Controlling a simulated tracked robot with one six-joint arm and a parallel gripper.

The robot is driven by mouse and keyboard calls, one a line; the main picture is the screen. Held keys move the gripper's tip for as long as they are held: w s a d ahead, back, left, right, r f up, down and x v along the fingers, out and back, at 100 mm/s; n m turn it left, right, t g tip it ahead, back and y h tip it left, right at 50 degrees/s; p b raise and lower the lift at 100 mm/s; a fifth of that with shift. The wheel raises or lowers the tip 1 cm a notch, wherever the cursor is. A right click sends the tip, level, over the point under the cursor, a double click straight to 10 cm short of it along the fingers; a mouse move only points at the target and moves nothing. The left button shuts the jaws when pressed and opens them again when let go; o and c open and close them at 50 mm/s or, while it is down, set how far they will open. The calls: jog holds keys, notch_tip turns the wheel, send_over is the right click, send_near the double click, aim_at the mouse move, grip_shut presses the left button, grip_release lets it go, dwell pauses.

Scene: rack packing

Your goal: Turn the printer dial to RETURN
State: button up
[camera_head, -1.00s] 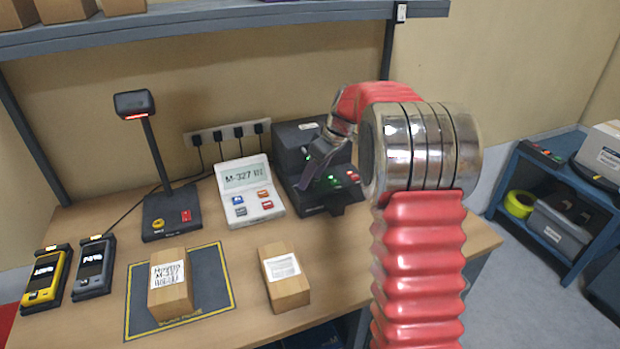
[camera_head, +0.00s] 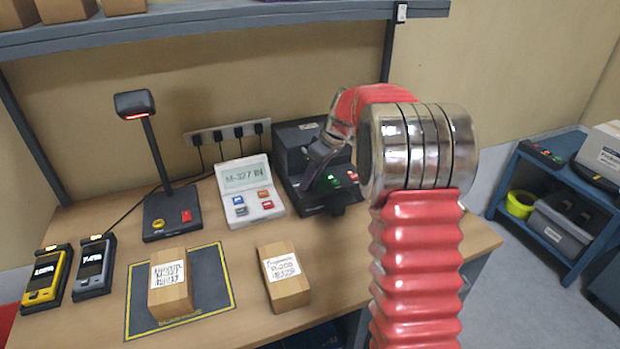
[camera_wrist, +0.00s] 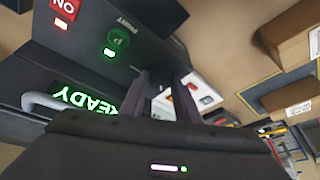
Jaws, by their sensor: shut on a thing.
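The dark printer (camera_head: 297,136) stands at the back right of the bench. In the wrist view its face (camera_wrist: 85,40) is close and upside down, with a green READY display (camera_wrist: 85,98), a lit green PRINT button (camera_wrist: 117,40) and a red button (camera_wrist: 66,6). My gripper (camera_head: 307,168) reaches down to the printer's front. In the wrist view my gripper (camera_wrist: 160,72) has its two dark fingers close together against the printer, shut on what appears to be the dial. The dial itself and its RETURN mark are hidden, so its setting cannot be read.
A white display unit (camera_head: 237,179) stands left of the printer. A scanner stand (camera_head: 165,213), two handheld devices (camera_head: 45,279) (camera_head: 93,268) and two cardboard boxes (camera_head: 171,290) (camera_head: 290,293) are on the bench, one box on the dark mat (camera_head: 215,290). A shelf (camera_head: 200,28) hangs above.

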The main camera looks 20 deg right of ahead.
jog(key=shift+a, duration=0.1)
jog(key=shift+m, duration=0.3)
jog(key=m, duration=0.2)
jog(key=m+t+h, duration=0.1)
jog(key=m, duration=0.1)
jog(key=shift+s+a+h, duration=0.1)
jog(key=shift+h, duration=0.2)
jog(key=shift+a+m+h, duration=0.15)
jog(key=shift+m+h, duration=0.65)
jog(key=shift+m, duration=1.2)
jog(key=o, duration=1)
